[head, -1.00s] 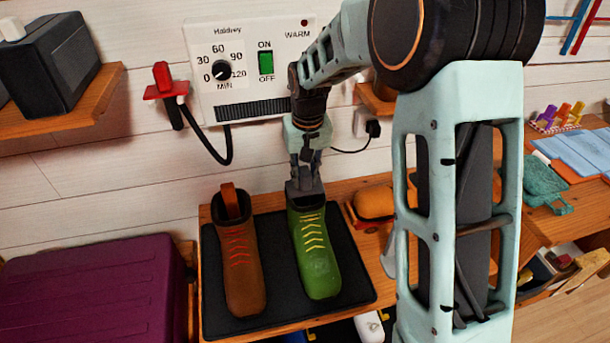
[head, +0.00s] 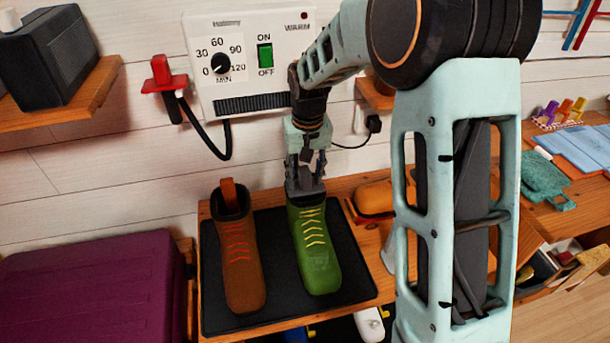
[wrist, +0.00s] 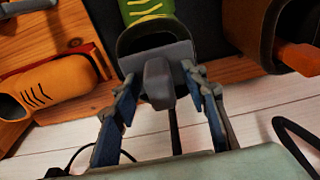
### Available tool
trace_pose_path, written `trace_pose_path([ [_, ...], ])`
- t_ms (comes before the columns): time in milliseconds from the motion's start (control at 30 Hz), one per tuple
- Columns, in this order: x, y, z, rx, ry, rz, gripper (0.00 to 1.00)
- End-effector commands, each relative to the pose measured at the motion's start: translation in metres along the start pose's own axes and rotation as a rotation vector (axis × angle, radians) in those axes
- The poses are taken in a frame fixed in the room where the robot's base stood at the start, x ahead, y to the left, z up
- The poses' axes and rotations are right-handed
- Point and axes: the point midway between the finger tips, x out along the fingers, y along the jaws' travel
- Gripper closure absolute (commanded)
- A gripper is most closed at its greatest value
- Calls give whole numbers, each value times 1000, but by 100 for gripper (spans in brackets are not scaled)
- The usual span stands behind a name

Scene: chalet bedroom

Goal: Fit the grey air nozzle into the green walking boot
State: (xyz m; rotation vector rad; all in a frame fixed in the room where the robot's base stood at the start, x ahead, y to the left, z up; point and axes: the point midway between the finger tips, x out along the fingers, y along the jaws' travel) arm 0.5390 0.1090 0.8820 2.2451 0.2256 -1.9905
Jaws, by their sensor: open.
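The green walking boot (head: 318,262) stands upright on a black mat (head: 275,230), with yellow laces and its toe toward me. The grey air nozzle (wrist: 158,82) is at the boot's dark opening in the wrist view, its wide plate over part of the opening. How deep it sits is hidden. In the head view the nozzle (head: 304,190) shows at the boot's top. My gripper (head: 306,168) is open above the boot, with one finger on each side of the nozzle and visible gaps between.
A brown boot (head: 240,262) with an orange-brown piece in its opening stands left of the green one. An orange shoe (head: 374,196) is to the right. A wall dryer box (head: 240,70) with dial and green switch hangs behind. A purple case (head: 95,290) fills the lower left.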

Motion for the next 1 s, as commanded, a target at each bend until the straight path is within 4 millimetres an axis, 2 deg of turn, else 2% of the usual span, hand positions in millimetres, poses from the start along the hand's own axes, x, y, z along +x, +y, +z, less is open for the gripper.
trace_pose_path([
  [167,-17,0,-1,1,4,0,60],
  [500,-88,0,-2,0,6,0,60],
  [600,-103,0,-1,0,4,0,60],
  [800,-119,0,0,0,2,0,60],
  [1000,-120,0,0,0,1,0,60],
])
